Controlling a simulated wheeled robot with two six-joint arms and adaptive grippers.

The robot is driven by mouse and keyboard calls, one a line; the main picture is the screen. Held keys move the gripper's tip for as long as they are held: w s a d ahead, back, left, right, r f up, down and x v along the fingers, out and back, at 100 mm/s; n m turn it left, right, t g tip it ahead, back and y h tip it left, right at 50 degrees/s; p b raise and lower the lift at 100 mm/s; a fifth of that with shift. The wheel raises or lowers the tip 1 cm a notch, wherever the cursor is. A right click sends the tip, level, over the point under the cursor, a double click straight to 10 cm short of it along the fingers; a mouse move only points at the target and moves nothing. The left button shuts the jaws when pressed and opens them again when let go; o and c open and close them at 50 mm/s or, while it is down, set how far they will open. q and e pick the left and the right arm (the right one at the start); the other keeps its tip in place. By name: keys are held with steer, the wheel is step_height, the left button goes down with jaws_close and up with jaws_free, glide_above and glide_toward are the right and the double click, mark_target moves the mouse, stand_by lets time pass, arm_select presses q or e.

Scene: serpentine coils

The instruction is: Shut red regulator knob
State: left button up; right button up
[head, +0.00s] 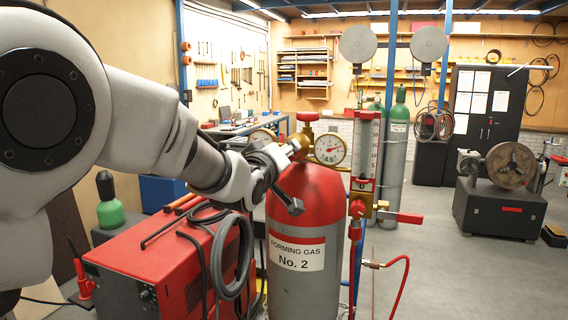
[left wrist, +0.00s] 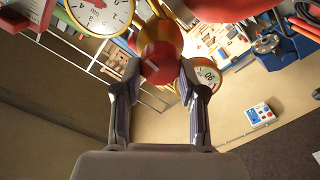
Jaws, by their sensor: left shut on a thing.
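The red regulator knob (left wrist: 160,62) shows in the left wrist view, between the two fingers of my left gripper (left wrist: 160,80). The fingers are closed against its sides. In the head view my left gripper (head: 291,152) reaches in from the left to the brass regulator on top of the red and grey gas cylinder (head: 305,220), labelled "FORMING GAS No. 2". There the gripper mostly hides the knob. A round gauge (head: 330,149) sits to the right of the gripper. Two dials also show close to the knob in the left wrist view. My right gripper is not in view.
A red valve wheel (head: 307,117) sits above the regulator. A flowmeter (head: 367,150) with a red lever (head: 410,218) and red hose stands right of the cylinder. A red welding machine (head: 150,265) with looped cables stands below my arm. Open floor lies to the right.

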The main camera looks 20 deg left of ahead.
arm_select(q)
steer(key=n+b, duration=0.5)
steer(key=n, duration=1.3)
steer(key=shift+f+n+b, duration=0.1)
steer(key=shift+n+b, duration=0.3)
steer(key=o, duration=1.1)
steer(key=shift+o, duration=0.2)
steer(key=shift+w+f, duration=0.15)
